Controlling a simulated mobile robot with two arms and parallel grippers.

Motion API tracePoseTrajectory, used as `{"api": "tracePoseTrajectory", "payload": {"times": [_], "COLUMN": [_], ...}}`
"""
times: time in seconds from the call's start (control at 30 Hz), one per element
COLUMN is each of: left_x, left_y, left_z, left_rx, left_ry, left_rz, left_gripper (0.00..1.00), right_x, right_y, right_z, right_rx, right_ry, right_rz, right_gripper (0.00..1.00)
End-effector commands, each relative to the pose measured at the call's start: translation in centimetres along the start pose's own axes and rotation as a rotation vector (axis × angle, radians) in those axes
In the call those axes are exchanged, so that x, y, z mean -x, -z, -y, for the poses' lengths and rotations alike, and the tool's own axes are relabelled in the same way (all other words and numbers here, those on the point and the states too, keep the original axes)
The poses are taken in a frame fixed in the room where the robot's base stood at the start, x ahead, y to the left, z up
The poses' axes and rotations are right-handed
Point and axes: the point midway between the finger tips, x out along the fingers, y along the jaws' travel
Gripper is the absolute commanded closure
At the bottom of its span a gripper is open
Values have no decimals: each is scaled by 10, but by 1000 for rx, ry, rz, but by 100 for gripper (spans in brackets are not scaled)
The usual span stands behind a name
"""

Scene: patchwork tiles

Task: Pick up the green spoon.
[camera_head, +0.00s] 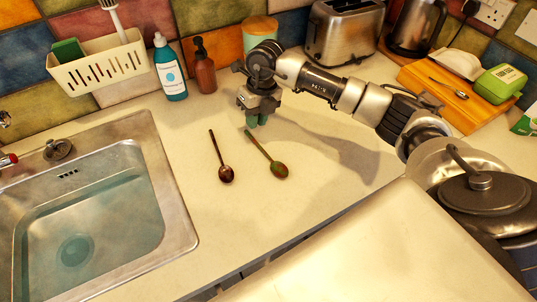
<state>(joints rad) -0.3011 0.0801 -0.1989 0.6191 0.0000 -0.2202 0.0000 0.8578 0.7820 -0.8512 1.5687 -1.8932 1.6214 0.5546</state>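The green spoon (263,149) lies on the pale countertop, its handle end toward the back left and its bowl toward the front right. A brown spoon (221,158) lies just left of it, bowl toward the front. My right gripper (257,120) points down over the counter just behind the green spoon's handle end. Its teal fingertips look close together, and I cannot tell whether there is a gap between them. The spoon's whole length shows and lies on the counter. My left gripper is not in view.
A sink (85,220) is at left. A teal bottle (170,72), a brown pump bottle (204,70) and a lidded canister (259,31) stand behind. A toaster (343,34) and a wooden board (440,92) are at the back right. The front counter is clear.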

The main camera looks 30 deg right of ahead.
Motion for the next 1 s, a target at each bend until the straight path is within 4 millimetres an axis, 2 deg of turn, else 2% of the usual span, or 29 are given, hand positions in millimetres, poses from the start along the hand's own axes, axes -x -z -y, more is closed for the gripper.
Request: {"api": "tracePoseTrajectory", "payload": {"times": [0.23,0.4,0.9,1.0], "left_x": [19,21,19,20], "left_y": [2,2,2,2], "left_z": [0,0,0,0], "left_rx": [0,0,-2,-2], "left_ry": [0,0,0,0], "left_rz": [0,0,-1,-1], "left_gripper": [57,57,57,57], "right_x": [-29,-50,-55,-54], "right_y": [5,4,4,4], "right_z": [0,0,1,1], "right_rx": [0,0,1,1], "right_ry": [-1,-2,-2,-2], "right_rz": [-6,-1,0,0], "right_gripper": [83,83,83,98]}}
